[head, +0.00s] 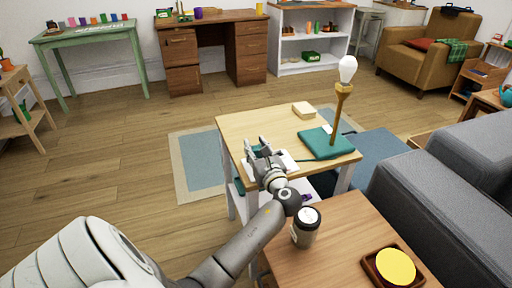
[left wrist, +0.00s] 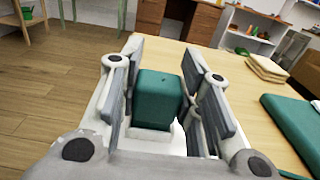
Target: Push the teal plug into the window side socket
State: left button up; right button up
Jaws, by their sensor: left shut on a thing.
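The teal plug (left wrist: 158,97) is a block between the two fingers of my left gripper (left wrist: 165,90) in the left wrist view. The gripper is shut on it. In the head view my left gripper (head: 264,148) is low over the near left part of the light wood table (head: 260,122). A white flat piece (head: 288,162) lies on the table beside and under the gripper; it may be the socket block. The sockets are hidden by my gripper, and I cannot tell how far the plug is in. My right gripper is not in view.
A lamp (head: 340,103) with a bare bulb stands by a flat teal book-like thing (head: 320,143). A lidded cup (head: 306,228) and a tray with a yellow disc (head: 390,268) stand on the nearer table. A grey sofa (head: 440,195) is at right.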

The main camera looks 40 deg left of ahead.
pick_arm(q)
jog(key=shift+f, duration=0.2)
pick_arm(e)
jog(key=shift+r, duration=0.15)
pick_arm(q)
jog(key=o, duration=1.2)
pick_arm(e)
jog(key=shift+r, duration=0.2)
pick_arm(q)
jog(key=shift+d, duration=0.15)
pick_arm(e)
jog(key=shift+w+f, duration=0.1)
